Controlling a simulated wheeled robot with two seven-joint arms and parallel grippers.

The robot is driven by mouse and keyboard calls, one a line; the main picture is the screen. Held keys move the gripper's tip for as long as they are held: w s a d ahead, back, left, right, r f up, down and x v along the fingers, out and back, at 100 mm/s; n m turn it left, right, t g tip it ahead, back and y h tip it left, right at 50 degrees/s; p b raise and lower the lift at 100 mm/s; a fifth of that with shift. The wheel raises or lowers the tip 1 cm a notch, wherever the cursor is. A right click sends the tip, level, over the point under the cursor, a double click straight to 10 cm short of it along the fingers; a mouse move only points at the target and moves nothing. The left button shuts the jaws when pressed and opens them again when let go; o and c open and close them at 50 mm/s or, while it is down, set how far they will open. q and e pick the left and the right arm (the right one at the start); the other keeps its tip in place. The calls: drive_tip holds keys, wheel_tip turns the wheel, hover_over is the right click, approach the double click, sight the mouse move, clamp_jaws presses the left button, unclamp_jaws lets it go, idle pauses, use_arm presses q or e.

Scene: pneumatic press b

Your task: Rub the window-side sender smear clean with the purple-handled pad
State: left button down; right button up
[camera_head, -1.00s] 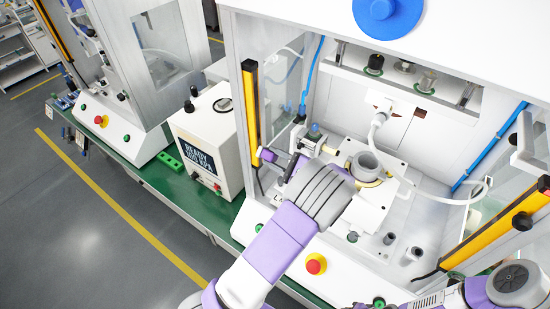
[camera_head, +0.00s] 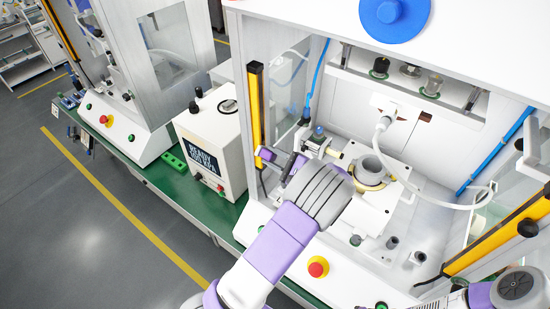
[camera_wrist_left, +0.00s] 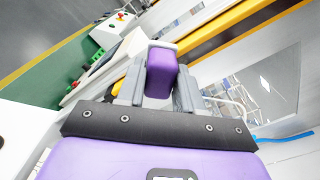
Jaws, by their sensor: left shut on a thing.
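The yellow upright bar with a dark face (camera_head: 255,112), which I take for the window-side sender, stands at the left of the press opening. No smear can be made out on it. My left gripper (camera_head: 272,156) is shut on the purple handle (camera_head: 266,154), close to the lower part of the bar. In the left wrist view the purple handle (camera_wrist_left: 161,72) sits between the grey fingers, with the yellow bar (camera_wrist_left: 222,27) behind it. The pad face is hidden, so I cannot tell whether it touches the bar. My right gripper is not in view.
Right of my gripper are a fitting with a blue top (camera_head: 318,131) and a grey ring (camera_head: 369,166) on the press bed. A white box with a display (camera_head: 210,140) stands left of the bar.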

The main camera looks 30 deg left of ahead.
use_arm(q)
drive_tip(key=shift+w+d+b, duration=0.15)
drive_tip(key=shift+w+b, duration=0.25)
drive_tip(key=shift+w, duration=1.6)
drive_tip(key=shift+s+a, duration=0.2)
drive_tip(key=shift+s, duration=0.8)
drive_tip(key=shift+s+a, duration=0.15)
drive_tip(key=shift+s, duration=0.85)
drive_tip(key=shift+d, duration=0.1)
drive_tip(key=shift+s+d+p, duration=0.2)
drive_tip(key=shift+d+p, duration=0.1)
drive_tip(key=shift+d, duration=2.6)
drive_tip(key=shift+s+d, duration=0.15)
drive_tip(key=shift+d, duration=1.35)
